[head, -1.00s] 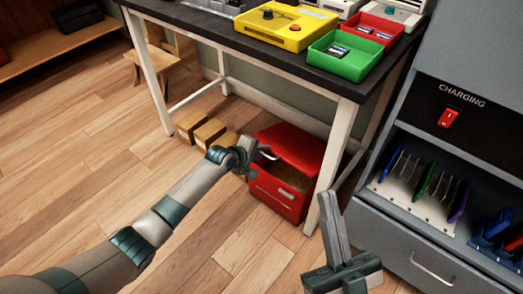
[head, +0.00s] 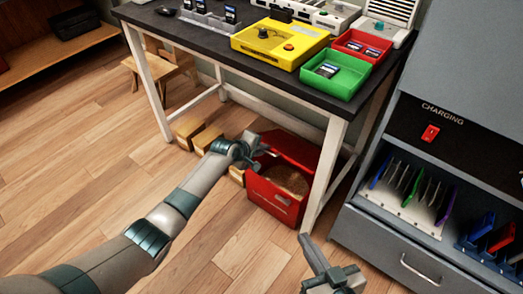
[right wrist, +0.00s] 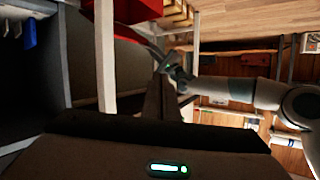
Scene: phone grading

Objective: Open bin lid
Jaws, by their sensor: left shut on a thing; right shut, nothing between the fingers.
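The red bin (head: 272,203) stands on the floor under the dark-topped table, by its front right leg. Its red lid (head: 296,147) is raised and tilted up toward the back, and the brown inside of the bin shows. My left gripper (head: 259,156) is shut at the front edge of the lid; its fingers are small and the exact hold is hard to see. The left gripper also shows in the right wrist view (right wrist: 168,66), near the red bin (right wrist: 138,10). My right gripper (head: 309,244) is shut and empty, low in front of the table leg.
Several cardboard boxes (head: 206,138) stand left of the bin. The white table leg (head: 323,178) is close on the bin's right. A grey charging cabinet (head: 385,232) stands at right. On the table are a yellow device (head: 275,44), a green tray (head: 333,82) and a red tray (head: 352,43).

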